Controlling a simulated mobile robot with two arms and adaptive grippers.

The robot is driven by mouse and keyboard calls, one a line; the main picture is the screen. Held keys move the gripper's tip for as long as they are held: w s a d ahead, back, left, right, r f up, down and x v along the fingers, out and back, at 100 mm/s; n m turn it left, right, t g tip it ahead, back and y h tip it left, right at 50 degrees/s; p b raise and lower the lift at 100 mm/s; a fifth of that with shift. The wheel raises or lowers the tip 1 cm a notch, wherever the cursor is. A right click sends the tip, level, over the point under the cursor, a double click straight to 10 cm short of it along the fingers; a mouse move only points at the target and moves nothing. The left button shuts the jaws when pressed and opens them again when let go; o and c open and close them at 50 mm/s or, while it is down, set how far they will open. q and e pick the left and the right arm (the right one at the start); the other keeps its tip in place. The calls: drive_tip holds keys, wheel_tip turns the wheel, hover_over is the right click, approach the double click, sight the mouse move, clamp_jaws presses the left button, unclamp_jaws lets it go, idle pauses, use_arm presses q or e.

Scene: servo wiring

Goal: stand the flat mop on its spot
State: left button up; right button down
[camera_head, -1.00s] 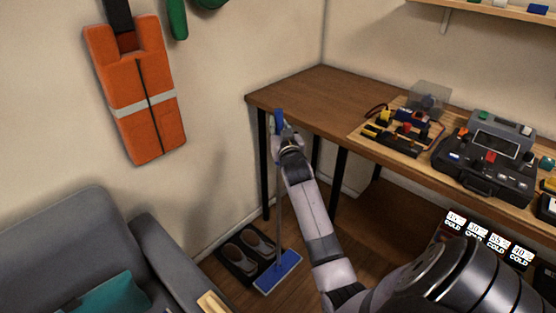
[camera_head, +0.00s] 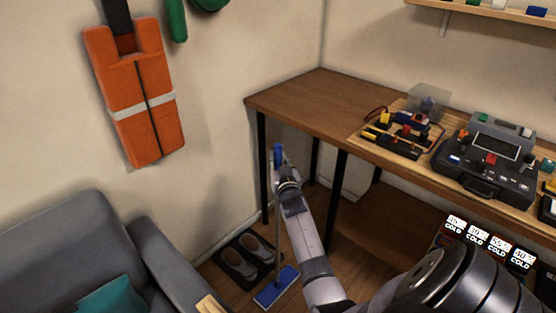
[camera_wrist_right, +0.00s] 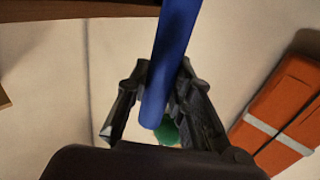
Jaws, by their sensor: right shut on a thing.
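The flat mop has a blue flat head (camera_head: 277,287), a thin grey pole (camera_head: 278,230) and a blue grip at its top (camera_head: 278,152). It stands nearly upright, with its head at the floor beside the shoe tray. My right gripper (camera_head: 280,168) is shut on the upper handle, in front of the table's left end. In the right wrist view the blue handle (camera_wrist_right: 172,60) runs between the fingers of the right gripper (camera_wrist_right: 165,95). I cannot tell whether the head touches the floor. My left gripper is not in view.
A dark tray with a pair of shoes (camera_head: 243,258) lies left of the mop head. A grey armchair (camera_head: 60,250) stands at the left. The wooden table (camera_head: 300,96) and its dark legs (camera_head: 336,200) are close behind and right of my arm. An orange vest (camera_head: 145,115) hangs on the wall.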

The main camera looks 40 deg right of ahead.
drive_tip(key=shift+r, duration=0.15)
drive_tip(key=c, duration=1.9)
unclamp_jaws()
drive_tip(key=shift+f, duration=0.25)
drive_tip(key=o, duration=0.5)
drive_tip(key=shift+r, duration=0.1)
drive_tip(key=shift+s+a, duration=0.1)
drive_tip(key=v, duration=1.1)
drive_tip(key=shift+s+a+r, duration=0.1)
drive_tip(key=shift+s+a, duration=0.05)
drive_tip(key=shift+s, duration=0.25)
